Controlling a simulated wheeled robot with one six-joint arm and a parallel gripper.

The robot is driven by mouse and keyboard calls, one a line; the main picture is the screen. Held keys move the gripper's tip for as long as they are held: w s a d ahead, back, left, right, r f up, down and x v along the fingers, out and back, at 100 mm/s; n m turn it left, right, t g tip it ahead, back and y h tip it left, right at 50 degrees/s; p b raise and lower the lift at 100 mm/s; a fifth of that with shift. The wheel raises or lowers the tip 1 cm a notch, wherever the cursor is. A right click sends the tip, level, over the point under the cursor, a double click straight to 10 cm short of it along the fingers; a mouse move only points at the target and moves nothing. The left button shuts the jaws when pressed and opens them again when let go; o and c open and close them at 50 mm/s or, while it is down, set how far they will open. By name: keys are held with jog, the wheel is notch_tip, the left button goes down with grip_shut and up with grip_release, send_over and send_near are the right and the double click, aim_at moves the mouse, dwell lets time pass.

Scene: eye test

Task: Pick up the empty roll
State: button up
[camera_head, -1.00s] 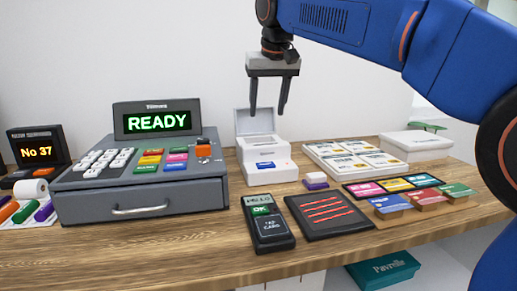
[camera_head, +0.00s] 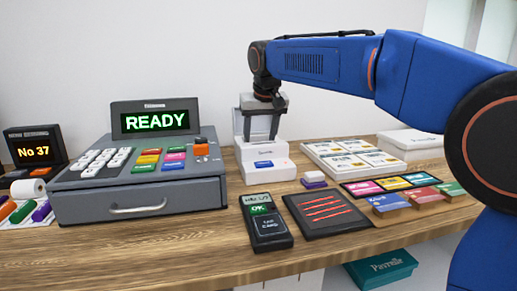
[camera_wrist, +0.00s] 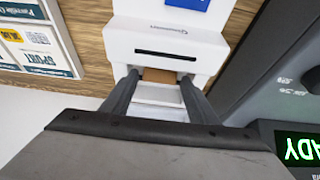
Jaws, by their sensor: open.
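The white receipt printer (camera_head: 262,172) stands on the counter right of the register, its lid raised at the back. My gripper (camera_head: 260,138) points down into its open top. In the wrist view my gripper (camera_wrist: 159,77) is open, one finger at each side of the printer's bay. A brown piece, which looks like the empty roll (camera_wrist: 159,75), shows between the fingertips, mostly hidden by the printer's front cover (camera_wrist: 165,38). I cannot tell whether the fingers touch it. The roll is hidden in the head view.
The grey cash register (camera_head: 140,185) stands close on the left. A card terminal (camera_head: 266,222) and a dark mat (camera_head: 325,216) lie in front. A white paper roll (camera_head: 28,188) lies at far left. Cards on a tray (camera_head: 350,158) and a white box (camera_head: 410,143) are to the right.

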jog(key=shift+x, duration=1)
jog(key=c, duration=0.8)
